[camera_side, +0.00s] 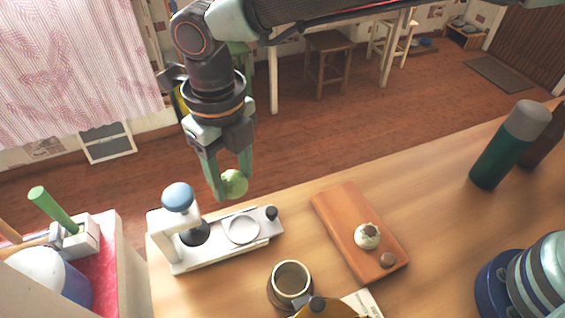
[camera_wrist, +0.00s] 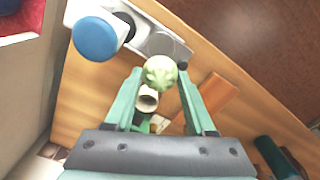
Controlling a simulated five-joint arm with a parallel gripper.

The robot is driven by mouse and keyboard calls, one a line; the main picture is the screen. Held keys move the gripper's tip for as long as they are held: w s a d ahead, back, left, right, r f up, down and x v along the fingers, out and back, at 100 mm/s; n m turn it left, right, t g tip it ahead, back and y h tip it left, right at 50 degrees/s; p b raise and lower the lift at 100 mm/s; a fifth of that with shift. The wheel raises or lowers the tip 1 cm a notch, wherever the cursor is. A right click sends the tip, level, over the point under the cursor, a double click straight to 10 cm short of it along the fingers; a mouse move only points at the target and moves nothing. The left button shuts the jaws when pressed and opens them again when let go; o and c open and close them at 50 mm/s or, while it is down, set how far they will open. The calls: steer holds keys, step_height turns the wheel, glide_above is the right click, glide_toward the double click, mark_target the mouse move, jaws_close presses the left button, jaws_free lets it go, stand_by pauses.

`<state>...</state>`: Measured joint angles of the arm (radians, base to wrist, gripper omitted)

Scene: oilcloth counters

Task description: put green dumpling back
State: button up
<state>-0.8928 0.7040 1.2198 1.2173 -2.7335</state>
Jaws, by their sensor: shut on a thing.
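The green dumpling (camera_side: 234,183) is held between the fingertips of my gripper (camera_side: 228,182), in the air above the back edge of the counter. In the wrist view the pale green, pleated dumpling (camera_wrist: 160,73) sits between the two green fingers. Below it stands a white press-like device (camera_side: 215,246) with a blue knob (camera_side: 178,197) and a round pale plate (camera_side: 241,229). The dumpling is apart from both.
A brown cup (camera_side: 290,284) stands at the front middle. A green bottle with a grey cap (camera_side: 510,145) stands at the right, with blue striped dishes (camera_side: 530,280) in front. A red-topped counter (camera_side: 100,270) with green-handled tools is at the left.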

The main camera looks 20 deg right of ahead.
step_height(320, 180, up, 7)
steer(key=shift+d+r, duration=0.1)
steer(key=d+r+m, duration=0.2)
steer(key=d+m, duration=0.2)
steer(key=d, duration=0.6)
steer(key=m, duration=0.5)
glide_above(342, 202)
steer(key=f, duration=0.2)
step_height(342, 202, down, 19)
steer(key=shift+f, duration=0.1)
steer(key=o, duration=0.7)
steer(key=shift+f, duration=0.1)
